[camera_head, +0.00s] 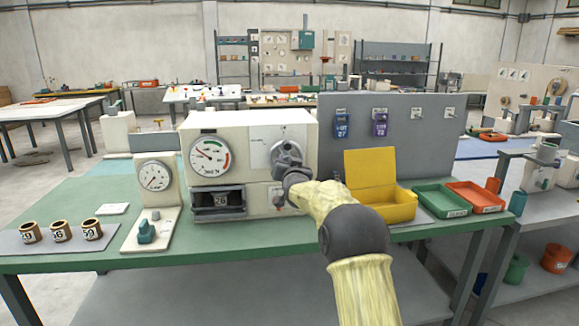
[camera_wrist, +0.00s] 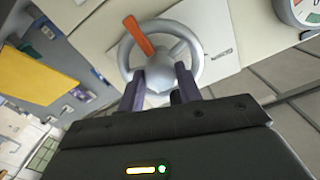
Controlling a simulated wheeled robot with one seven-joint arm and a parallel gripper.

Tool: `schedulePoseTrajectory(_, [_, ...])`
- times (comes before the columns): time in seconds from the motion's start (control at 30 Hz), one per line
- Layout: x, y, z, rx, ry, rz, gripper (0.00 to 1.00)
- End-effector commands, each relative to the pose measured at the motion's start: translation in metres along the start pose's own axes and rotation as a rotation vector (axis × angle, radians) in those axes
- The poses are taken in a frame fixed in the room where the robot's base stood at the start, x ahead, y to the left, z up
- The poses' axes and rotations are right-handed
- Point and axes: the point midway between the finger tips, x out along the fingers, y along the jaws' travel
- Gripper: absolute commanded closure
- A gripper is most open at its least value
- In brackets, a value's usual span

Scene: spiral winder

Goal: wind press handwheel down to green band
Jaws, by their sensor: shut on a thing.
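The press (camera_head: 255,142) is a cream box on the green bench. Its round dial (camera_head: 209,155) has a red and a green band, with a red needle pointing to the upper left, away from the green. In the wrist view the grey spoked handwheel (camera_wrist: 188,47) shows an orange mark (camera_wrist: 138,36) on one spoke. My gripper (camera_wrist: 160,82) is shut on the handwheel's hub, its two fingers on either side.
A press window (camera_head: 219,200) holds a block marked 26. A smaller gauge (camera_head: 154,176) stands left, with several brown cups (camera_head: 61,231) beyond. A yellow bin (camera_head: 383,190), green tray (camera_head: 440,200) and orange tray (camera_head: 476,197) stand right.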

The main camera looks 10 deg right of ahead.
Motion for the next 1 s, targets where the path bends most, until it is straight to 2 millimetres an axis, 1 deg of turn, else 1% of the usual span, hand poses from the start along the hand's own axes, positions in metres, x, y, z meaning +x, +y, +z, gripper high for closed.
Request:
schedulePoseTrajectory(0.03, [0.0000, 0.0009, 0.0078, 0.005, -0.016, 0.002, 0.88])
schedulePoseTrajectory(0.37, [0.0000, 0.0019, 0.0076, 0.007, -0.016, 0.003, 0.88])
schedulePoseTrajectory(0.4, [0.0001, 0.0019, 0.0075, 0.007, -0.016, 0.003, 0.62])
schedulePoseTrajectory(0.5, [0.0001, 0.0009, 0.0064, 0.007, -0.013, 0.002, 0.44])
schedulePoseTrajectory(0.83, [-0.0011, -0.0033, 0.0034, 0.006, -0.006, -0.004, 0.44])
schedulePoseTrajectory(1.0, [-0.0096, -0.0040, 0.0032, 0.006, -0.005, -0.005, 0.44])
